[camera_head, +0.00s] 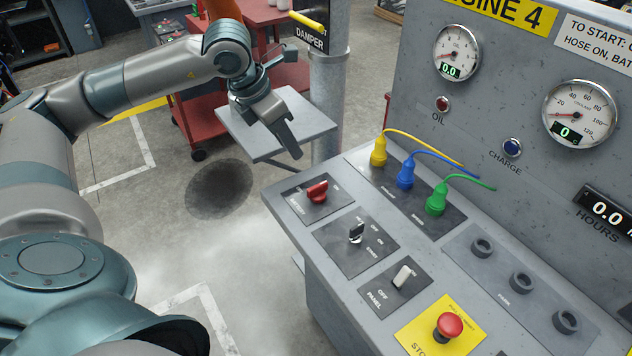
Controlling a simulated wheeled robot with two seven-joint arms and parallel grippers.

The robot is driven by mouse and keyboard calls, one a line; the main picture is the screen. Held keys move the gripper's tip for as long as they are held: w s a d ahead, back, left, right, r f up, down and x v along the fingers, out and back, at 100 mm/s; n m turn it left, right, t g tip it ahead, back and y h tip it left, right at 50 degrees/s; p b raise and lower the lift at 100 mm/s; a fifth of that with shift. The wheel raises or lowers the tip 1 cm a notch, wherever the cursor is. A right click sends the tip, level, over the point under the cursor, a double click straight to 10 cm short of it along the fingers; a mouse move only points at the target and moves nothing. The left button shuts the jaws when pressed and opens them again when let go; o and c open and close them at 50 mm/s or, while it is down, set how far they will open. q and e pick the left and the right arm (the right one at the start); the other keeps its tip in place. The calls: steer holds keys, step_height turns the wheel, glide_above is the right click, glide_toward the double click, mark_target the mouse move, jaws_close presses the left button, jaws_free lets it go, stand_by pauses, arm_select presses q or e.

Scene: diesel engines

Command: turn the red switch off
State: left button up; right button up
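The red switch (317,191) sits on a dark plate at the near left corner of the grey sloping console. Its red handle lies slantwise, with one end toward the upper right; the lettering around it is too small to read surely. My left gripper (291,148) hangs above and left of the switch, in front of a small grey side shelf. It is apart from the switch and holds nothing that I can see. Its fingers overlap in this view, so the gap between them is unclear. My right gripper is out of view.
A black key switch (356,233), a white panel switch (403,276) and a red stop button (449,326) run along the console. Yellow (378,153), blue (405,175) and green (437,200) plugs with cables stand behind. The grey side shelf (306,130) and a post (328,95) are near my gripper.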

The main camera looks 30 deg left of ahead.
mark_target(316, 185)
arm_select(q)
steer(key=shift+f, duration=0.15)
steer(key=p+x, duration=0.5)
steer(key=x, duration=1)
steer(key=shift+w+d+f+p, duration=0.15)
steer(key=shift+w+d+p, duration=0.1)
steer(key=shift+w+p, duration=0.05)
steer(key=shift+x, duration=0.85)
steer(key=shift+a, duration=0.1)
jaws_close()
